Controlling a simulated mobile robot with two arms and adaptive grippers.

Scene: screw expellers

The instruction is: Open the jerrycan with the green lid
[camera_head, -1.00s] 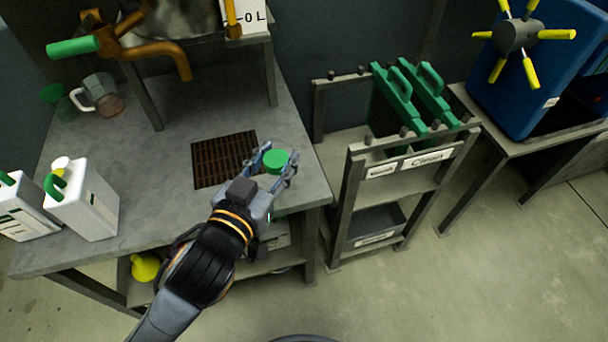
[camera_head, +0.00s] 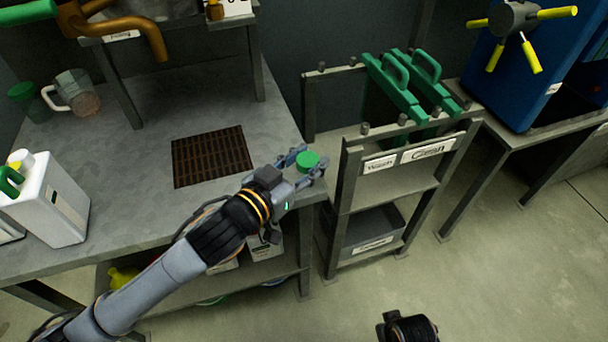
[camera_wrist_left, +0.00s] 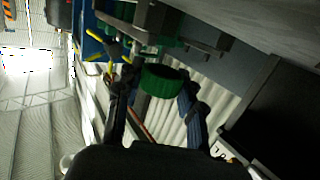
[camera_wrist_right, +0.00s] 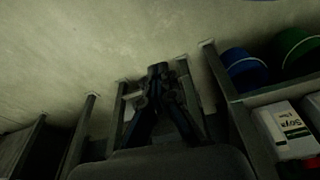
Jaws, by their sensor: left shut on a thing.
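My left gripper (camera_head: 307,161) is shut on a round green lid (camera_head: 309,159), held near the right end of the grey workbench. The lid also shows between the fingers in the left wrist view (camera_wrist_left: 162,80).
The workbench (camera_head: 120,165) has a brown grate (camera_head: 211,156) and a glass mug (camera_head: 75,93). Open floor lies in front.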

